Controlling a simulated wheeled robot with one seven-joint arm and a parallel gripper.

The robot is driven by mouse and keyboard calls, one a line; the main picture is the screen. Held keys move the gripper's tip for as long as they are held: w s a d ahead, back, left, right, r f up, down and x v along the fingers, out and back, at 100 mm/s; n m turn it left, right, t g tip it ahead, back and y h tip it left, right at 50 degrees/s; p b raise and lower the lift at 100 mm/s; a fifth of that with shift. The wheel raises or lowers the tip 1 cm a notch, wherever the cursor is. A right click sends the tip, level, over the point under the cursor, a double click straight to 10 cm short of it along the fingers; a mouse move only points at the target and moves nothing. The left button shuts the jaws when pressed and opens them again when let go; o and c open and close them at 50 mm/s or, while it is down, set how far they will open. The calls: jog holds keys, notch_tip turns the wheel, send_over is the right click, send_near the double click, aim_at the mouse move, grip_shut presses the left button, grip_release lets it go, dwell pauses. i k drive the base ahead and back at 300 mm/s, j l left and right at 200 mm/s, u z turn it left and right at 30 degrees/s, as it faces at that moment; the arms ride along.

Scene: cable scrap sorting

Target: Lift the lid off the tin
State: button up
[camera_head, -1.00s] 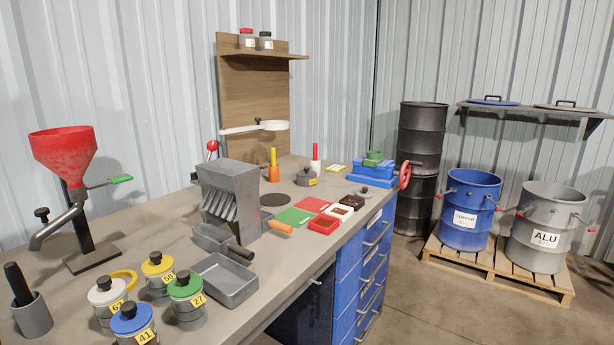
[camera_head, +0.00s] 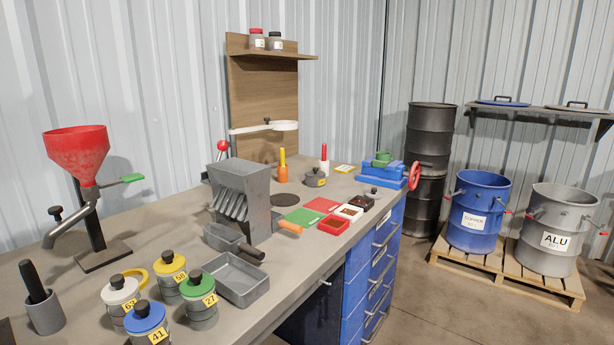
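Several lidded tins stand at the near left of the bench: one with a white lid (camera_head: 120,290), one with a yellow lid (camera_head: 171,267), one with a green lid (camera_head: 198,286) and one with a blue lid (camera_head: 145,318). Each lid has a black knob and sits on its grey body. Yellow labels read 58, 27 and 41; the white-lidded one's is hard to read. I cannot tell which tin is meant. My gripper is not in view.
A grey tray (camera_head: 243,284) lies right beside the tins. A yellow ring (camera_head: 137,274) lies behind them. A red funnel on a stand (camera_head: 77,153) and a grey cup with a black handle (camera_head: 45,315) are at left. A grey slotted box (camera_head: 240,196) stands behind the tray.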

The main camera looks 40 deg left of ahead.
aim_at(316, 173)
jog(key=i+u, duration=0.1)
jog(key=u, duration=0.4)
jog(key=i+u, duration=0.1)
jog(key=u, duration=0.4)
jog(key=i+l+u, duration=0.1)
jog(key=u, duration=0.4)
jog(key=i+l+u, duration=0.4)
jog(key=l, duration=0.2)
jog(key=i+l+u, duration=0.25)
jog(key=l+u, duration=0.2)
jog(key=l, duration=0.25)
jog(key=i+l+u, duration=0.2)
jog(key=l, duration=0.2)
jog(key=l+u, duration=0.2)
jog(key=l, duration=0.15)
jog(key=i+l, duration=0.1)
jog(key=l, duration=0.85)
jog(key=i+l+u, duration=0.1)
jog(key=l, duration=0.85)
jog(key=i+l, duration=0.1)
jog(key=l, duration=0.9)
